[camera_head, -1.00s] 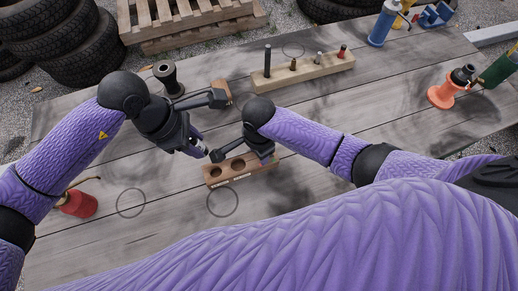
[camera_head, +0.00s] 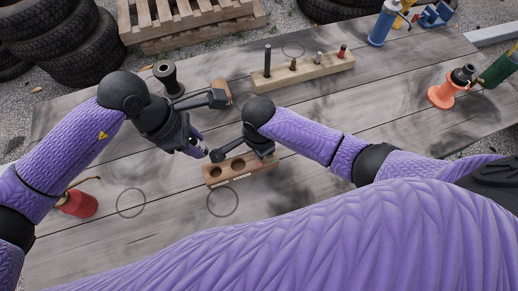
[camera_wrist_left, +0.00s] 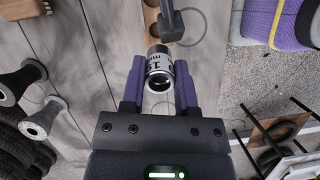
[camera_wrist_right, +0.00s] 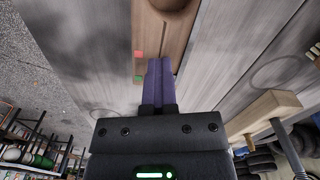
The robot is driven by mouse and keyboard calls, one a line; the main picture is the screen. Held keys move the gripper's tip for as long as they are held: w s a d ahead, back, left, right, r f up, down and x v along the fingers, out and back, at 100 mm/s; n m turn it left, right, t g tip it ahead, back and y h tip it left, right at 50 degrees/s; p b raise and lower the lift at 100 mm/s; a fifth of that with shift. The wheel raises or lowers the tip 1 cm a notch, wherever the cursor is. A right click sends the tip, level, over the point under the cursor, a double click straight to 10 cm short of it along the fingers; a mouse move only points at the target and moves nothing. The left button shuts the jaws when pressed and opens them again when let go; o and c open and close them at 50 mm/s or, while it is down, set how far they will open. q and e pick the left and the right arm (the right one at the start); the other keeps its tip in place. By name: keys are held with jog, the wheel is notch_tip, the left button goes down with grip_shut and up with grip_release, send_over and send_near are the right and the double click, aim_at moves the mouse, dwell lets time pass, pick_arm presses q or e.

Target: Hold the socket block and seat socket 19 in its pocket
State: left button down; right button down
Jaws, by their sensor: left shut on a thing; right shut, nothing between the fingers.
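The socket block (camera_head: 228,180) is a brown wooden block on the table. Its round pockets show in the head view, and part of it shows in the left wrist view (camera_wrist_left: 152,12). My left gripper (camera_head: 200,150) is shut on the silver socket 19 (camera_wrist_left: 159,72); its "19" marking shows upside down. The socket is beside the block's left end, outside the pockets. My right gripper (camera_wrist_right: 160,62) is shut and empty, its purple fingertips over the block's end near red and green marks. I cannot tell if they touch it. The right hand hides part of the block.
A pale wooden rail (camera_head: 300,75) with several pegs lies behind. Bare planks lie left of the block.

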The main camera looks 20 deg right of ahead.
dwell(0.4)
jog(key=c, duration=0.8)
grip_release()
jog(key=shift+c, duration=0.2)
pick_arm(q)
jog(key=shift+r, duration=0.1)
